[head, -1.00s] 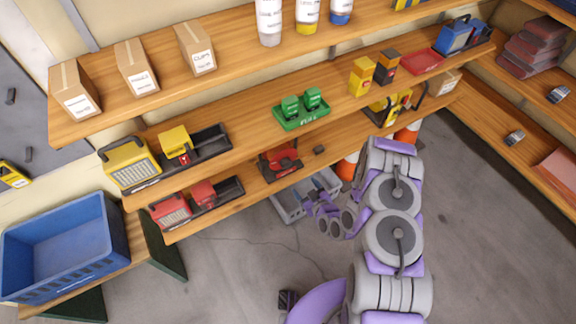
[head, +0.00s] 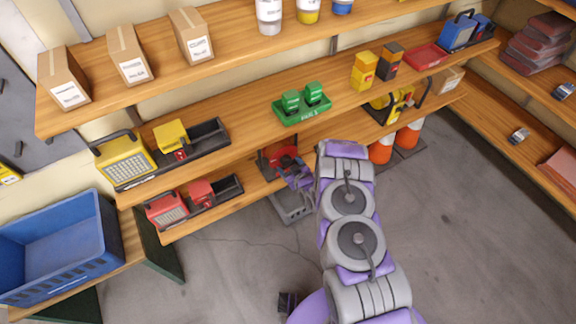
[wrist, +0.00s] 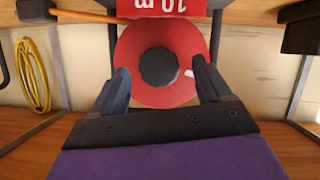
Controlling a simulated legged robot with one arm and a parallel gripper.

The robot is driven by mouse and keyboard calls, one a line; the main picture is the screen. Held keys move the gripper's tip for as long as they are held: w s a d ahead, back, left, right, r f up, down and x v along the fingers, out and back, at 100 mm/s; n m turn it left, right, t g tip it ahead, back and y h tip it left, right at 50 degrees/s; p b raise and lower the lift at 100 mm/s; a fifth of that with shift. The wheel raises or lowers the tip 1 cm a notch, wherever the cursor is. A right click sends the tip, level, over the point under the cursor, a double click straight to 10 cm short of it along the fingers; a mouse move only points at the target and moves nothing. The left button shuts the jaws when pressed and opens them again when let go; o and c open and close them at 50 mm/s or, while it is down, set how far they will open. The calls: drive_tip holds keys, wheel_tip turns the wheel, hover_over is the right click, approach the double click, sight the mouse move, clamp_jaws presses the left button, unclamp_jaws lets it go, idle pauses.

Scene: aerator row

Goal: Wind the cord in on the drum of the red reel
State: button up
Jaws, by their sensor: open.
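The red reel (head: 283,153) stands on the lower shelf, below the green tray, partly hidden by my arm in the head view. In the wrist view its round red drum face (wrist: 131,49) with a dark round hub (wrist: 159,67) is straight ahead, under a red label panel. My gripper (wrist: 160,82) is open, with one finger at each side of the drum face. I cannot tell whether the fingers touch it. In the head view my gripper (head: 296,176) is in front of the reel. An orange bar (wrist: 88,16) lies at the upper left; I cannot make out the cord on the drum.
A yellow coil (wrist: 32,75) hangs at the left in the wrist view. A grey crate (head: 290,206) is on the floor below the reel. A red radio-like box (head: 167,209) sits left on the same shelf, and orange cones (head: 381,150) stand right. The floor at right is clear.

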drive_tip(key=shift+x, duration=1.05)
drive_tip(key=shift+c, duration=0.2)
drive_tip(key=c, duration=1)
drive_tip(key=n+p, duration=0.1)
drive_tip(key=p, duration=0.1)
drive_tip(key=shift+s+a+r+h+p, duration=0.1)
drive_tip(key=shift+r+h+p, duration=0.15)
drive_tip(key=shift+h+p, duration=0.05)
drive_tip(key=shift+f+n+t+h+p, duration=0.3)
drive_tip(key=shift+n+t+p, duration=0.2)
drive_tip(key=shift+p, duration=0.1)
drive_tip(key=o, duration=1)
drive_tip(key=shift+o, duration=0.2)
